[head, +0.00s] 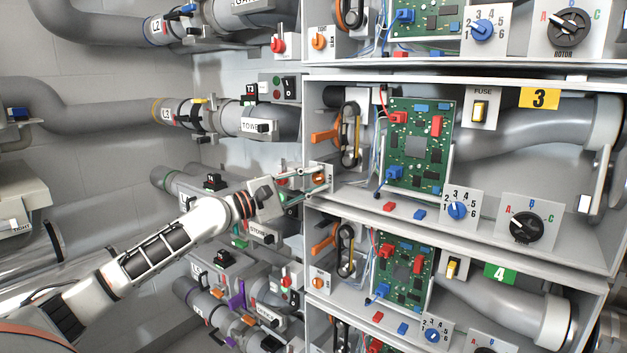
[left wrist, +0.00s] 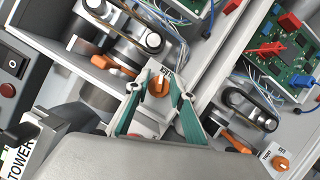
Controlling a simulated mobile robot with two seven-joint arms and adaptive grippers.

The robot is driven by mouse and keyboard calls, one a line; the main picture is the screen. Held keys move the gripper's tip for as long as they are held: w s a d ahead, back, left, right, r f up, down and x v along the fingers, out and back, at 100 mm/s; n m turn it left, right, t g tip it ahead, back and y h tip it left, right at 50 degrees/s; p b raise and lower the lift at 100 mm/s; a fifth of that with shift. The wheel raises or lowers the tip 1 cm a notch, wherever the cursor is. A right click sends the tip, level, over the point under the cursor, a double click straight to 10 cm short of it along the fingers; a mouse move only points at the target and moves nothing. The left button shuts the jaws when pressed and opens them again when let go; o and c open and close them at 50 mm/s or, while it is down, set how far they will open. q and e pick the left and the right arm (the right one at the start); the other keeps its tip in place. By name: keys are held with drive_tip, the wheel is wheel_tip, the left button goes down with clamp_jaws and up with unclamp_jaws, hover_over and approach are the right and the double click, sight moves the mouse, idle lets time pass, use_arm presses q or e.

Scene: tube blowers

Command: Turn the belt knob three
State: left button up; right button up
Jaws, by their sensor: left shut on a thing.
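Belt knob three is a small orange knob on a white plate at the left edge of the shelf marked 3. In the head view the knob (head: 319,179) is partly covered by my fingers. In the left wrist view the orange knob (left wrist: 158,87) shows between my fingertips. My left gripper (head: 301,183) reaches the plate from the left, with its teal fingers (left wrist: 157,93) shut on the knob, one on each side. The belt (head: 350,135) with an orange lever (head: 324,135) is just above and right of the plate. My right gripper is not in view.
A green circuit board (head: 420,145), a blue dial (head: 457,210) and a black dial (head: 526,227) stand on the same shelf. A similar orange knob (head: 318,283) sits below on shelf 4. Grey pipes and the TOWER box (head: 262,126) crowd the left side.

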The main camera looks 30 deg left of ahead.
use_arm(q)
drive_tip(key=m+g+p, duration=0.1)
drive_tip(key=m, duration=0.2)
drive_tip(key=shift+d+f+m+g+p, duration=0.1)
drive_tip(key=shift+m+g+p, duration=0.2)
drive_tip(key=shift+m+p, duration=0.45)
drive_tip(key=shift+y, duration=0.3)
drive_tip(key=o, duration=0.8)
drive_tip(key=v, duration=1.2)
